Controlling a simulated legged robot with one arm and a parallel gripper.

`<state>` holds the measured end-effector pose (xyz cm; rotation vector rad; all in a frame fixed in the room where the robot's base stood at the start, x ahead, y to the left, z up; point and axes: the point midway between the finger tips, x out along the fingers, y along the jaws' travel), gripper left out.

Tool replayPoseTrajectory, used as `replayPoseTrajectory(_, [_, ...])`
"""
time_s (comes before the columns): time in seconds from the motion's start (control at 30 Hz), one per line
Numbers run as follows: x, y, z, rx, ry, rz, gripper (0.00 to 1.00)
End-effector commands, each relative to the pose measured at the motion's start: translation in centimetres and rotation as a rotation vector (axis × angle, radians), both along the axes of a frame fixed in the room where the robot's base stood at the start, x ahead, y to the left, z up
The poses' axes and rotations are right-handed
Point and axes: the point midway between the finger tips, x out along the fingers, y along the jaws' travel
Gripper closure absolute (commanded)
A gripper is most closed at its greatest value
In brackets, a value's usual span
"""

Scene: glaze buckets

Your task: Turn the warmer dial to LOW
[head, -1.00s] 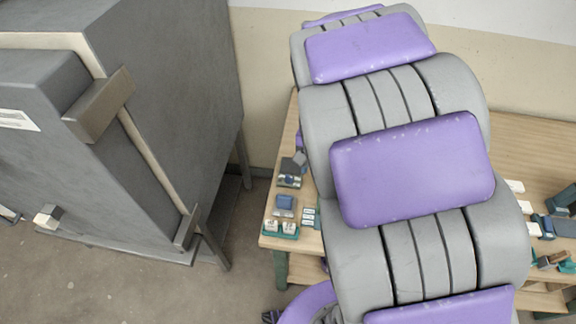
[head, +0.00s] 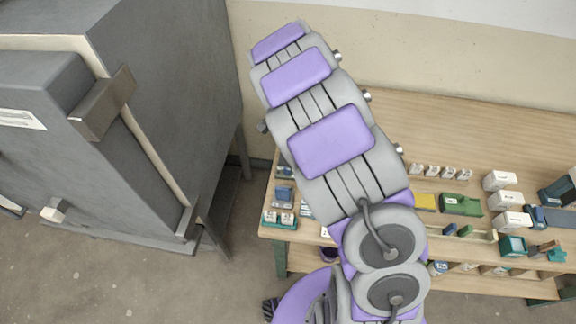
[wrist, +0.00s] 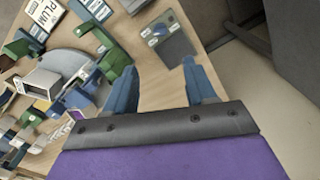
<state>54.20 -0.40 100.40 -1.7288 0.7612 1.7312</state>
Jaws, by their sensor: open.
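My gripper (wrist: 160,84) shows in the wrist view with its two blue fingers apart and nothing between them. Beyond the fingertips, near the table's edge, lies a dark grey box or plate (wrist: 177,44) with a pale panel and a small blue piece on it. I cannot tell for certain whether this is the warmer, and no dial setting can be read. In the head view my arm covers part of the table and hides my gripper. Small blue and grey items (head: 284,194) show on the table's left end, too small to identify.
The wooden table (head: 440,110) holds white boxes (head: 500,181), a green item (head: 461,204) and several small blocks. A large grey cabinet (head: 170,90) stands left of it, with a floor gap between. A card reading PLUM (wrist: 43,18) lies left in the wrist view.

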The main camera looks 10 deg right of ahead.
Motion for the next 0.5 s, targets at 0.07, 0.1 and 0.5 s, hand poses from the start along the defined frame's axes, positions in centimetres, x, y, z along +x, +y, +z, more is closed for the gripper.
replayPoseTrajectory(0.07, [-0.2,0.0,-1.9,0.001,0.006,0.000,0.45])
replayPoseTrajectory(0.1, [-0.2,0.0,-2.7,0.000,0.006,0.000,0.45])
replayPoseTrajectory(0.5, [-0.1,0.0,-10.4,0.001,0.002,0.001,0.45])
